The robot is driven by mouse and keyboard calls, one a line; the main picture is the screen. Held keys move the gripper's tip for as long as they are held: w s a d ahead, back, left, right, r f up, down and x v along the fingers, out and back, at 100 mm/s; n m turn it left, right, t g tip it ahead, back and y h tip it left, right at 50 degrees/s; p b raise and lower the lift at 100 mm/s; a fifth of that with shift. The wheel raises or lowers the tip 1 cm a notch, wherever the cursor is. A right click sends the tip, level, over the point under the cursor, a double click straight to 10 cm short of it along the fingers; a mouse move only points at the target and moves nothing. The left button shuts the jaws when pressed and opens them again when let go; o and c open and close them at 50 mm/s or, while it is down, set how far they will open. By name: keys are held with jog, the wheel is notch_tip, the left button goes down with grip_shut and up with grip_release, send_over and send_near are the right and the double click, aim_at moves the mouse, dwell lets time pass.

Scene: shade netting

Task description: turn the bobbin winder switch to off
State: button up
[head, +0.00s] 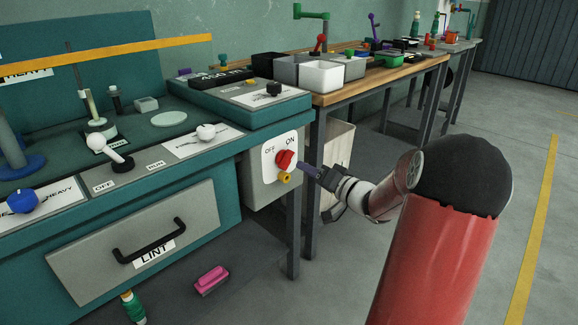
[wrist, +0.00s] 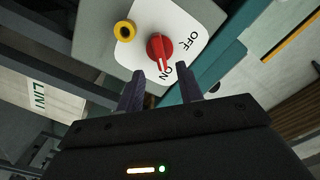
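A red rotary knob (head: 285,160) sits on a white plate marked OFF at left and ON at right, on the grey box at the teal bench's right end. In the wrist view the red knob (wrist: 160,48) has its pale pointer toward ON. No label naming the bobbin winder is readable on it. My gripper (head: 309,171) is just right of the knob. In the wrist view my gripper (wrist: 160,88) is open, its two dark fingers apart with nothing between them. The knob is ahead of the gap, and I see no clear contact.
A yellow button (head: 285,178) sits below the knob. A white-balled lever (head: 107,149) stands on the bench by another OFF label. The LINT drawer (head: 140,243) is at left. A wooden table (head: 400,77) stands behind; the floor at right is clear.

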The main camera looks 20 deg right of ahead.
aim_at(291, 161)
jog(key=x, duration=0.6)
jog(key=shift+w, duration=0.3)
grip_shut()
